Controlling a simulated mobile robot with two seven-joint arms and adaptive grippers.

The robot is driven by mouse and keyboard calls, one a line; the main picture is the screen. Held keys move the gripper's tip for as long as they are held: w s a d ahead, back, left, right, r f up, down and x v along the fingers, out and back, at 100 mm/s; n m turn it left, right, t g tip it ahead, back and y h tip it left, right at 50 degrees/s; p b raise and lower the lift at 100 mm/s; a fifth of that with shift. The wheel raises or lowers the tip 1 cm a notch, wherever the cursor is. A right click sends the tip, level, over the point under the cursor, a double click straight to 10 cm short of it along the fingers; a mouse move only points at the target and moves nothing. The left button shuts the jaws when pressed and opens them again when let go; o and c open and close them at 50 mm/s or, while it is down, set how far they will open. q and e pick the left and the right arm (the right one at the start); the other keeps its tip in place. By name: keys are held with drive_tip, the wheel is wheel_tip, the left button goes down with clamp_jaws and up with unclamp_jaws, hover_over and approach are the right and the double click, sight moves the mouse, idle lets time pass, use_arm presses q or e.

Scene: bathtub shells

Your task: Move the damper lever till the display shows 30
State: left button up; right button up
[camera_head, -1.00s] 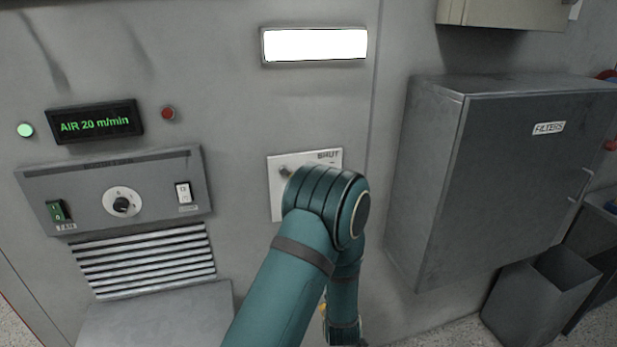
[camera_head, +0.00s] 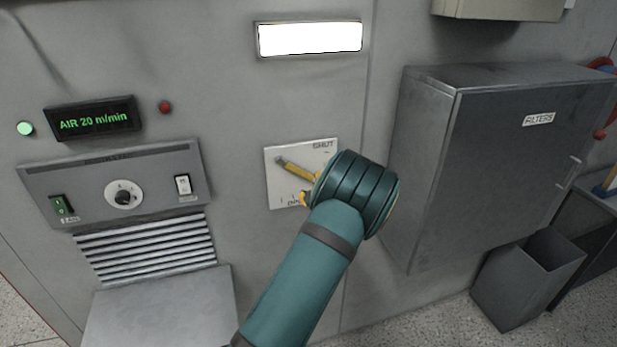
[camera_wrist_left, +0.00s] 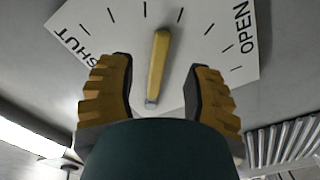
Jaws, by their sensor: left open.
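The damper lever (camera_head: 299,169) is a yellow bar on a white dial plate (camera_head: 279,190) on the grey wall. In the left wrist view the lever (camera_wrist_left: 158,65) stands nearly upright, between the plate's SHUT and OPEN marks. My left gripper (camera_wrist_left: 160,80) is open, one ridged yellow-and-black finger on each side of the lever, with gaps visible on both sides. In the head view my teal left arm hides most of the gripper and the plate's right part. The display (camera_head: 95,119) reads AIR 20 m/min in green. My right gripper is out of view.
A control panel (camera_head: 85,180) with a knob and switches sits left of the plate, above a slatted vent (camera_head: 150,250). A grey FILTERS cabinet (camera_head: 500,170) juts out at right, with a bin (camera_head: 510,290) below. A lit lamp (camera_head: 310,38) is above the plate.

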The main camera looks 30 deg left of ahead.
sight(307, 177)
use_arm(q)
drive_tip(key=shift+x, duration=2.4)
drive_tip(key=shift+d, duration=0.15)
clamp_jaws()
drive_tip(key=shift+s, duration=0.1)
